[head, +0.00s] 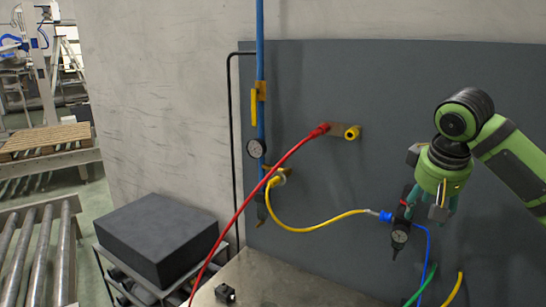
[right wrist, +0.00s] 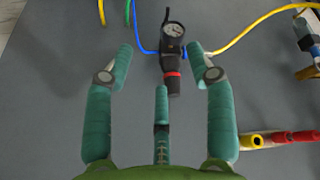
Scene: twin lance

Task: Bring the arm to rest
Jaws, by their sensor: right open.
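My right arm (head: 511,160) comes in from the right in the head view, green and black. My right gripper (head: 428,208) points down in front of the grey panel. A black regulator with a round gauge (head: 400,236) is mounted just below and left of the gripper in the head view. It also shows beyond the fingertips in the right wrist view (right wrist: 174,40). My left gripper is in neither view.
A metal table (head: 270,280) stands below. A black box (head: 158,238) and a roller conveyor (head: 40,255) are at left.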

